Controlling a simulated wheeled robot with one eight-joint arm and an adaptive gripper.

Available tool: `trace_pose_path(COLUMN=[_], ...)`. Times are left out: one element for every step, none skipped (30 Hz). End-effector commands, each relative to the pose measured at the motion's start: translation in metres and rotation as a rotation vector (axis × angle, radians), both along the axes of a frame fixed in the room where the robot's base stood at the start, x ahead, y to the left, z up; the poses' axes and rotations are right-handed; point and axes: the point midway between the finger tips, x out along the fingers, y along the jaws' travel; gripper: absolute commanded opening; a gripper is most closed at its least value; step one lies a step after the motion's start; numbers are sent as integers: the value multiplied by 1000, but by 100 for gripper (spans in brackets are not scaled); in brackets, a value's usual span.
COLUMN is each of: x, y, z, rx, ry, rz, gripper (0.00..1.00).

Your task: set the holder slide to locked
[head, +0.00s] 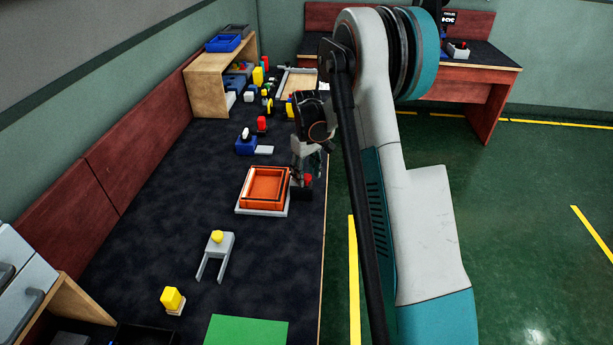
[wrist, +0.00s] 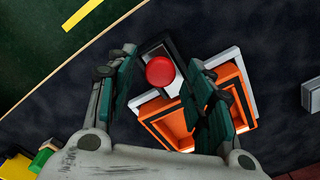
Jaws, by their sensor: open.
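A red round knob (wrist: 160,70) sits on a dark slide piece (wrist: 177,46) in the wrist view; it also shows as a small red spot in the head view (head: 308,179). It is beside an orange tray (head: 262,205) on a pale holder base (head: 258,212). The tray shows partly behind my fingers in the wrist view (wrist: 236,78). My gripper (wrist: 160,62) is open, with one finger on each side of the knob. Gaps show between knob and fingers; their height difference is unclear. I cannot read the slide's position.
A grey fork-like stand (head: 221,246) with a yellow knob and a yellow block (head: 172,298) are nearer on the dark table. A blue block (head: 246,146) and several coloured parts lie farther back near a wooden shelf (head: 205,92). The table's right edge is close to my gripper.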

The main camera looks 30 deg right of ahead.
Motion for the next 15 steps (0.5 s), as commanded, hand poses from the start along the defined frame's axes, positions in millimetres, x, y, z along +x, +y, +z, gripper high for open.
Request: trace_pose_path(x=[0, 0, 0, 0, 0, 0, 0, 0, 0, 0, 0, 0, 0, 0, 0], y=[0, 0, 0, 0, 0, 0, 0, 0, 0, 0, 0, 0, 0, 0, 0], z=[-2, -3, -3, -3, -3, -3, -3, -3, -3, -3, -3, -2, -2, -2, -2], rx=[0, 0, 0, 0, 0, 0, 0, 0, 0, 0, 0, 0, 0, 0, 0], ry=[0, 0, 0, 0, 0, 0, 0, 0, 0, 0, 0, 0, 0, 0, 0], rz=[0, 0, 0, 0, 0, 0, 0, 0, 0, 0, 0, 0, 0, 0, 0], gripper=[48, 48, 48, 48, 48, 48, 48, 48, 48, 43, 36, 27, 21, 14, 5])
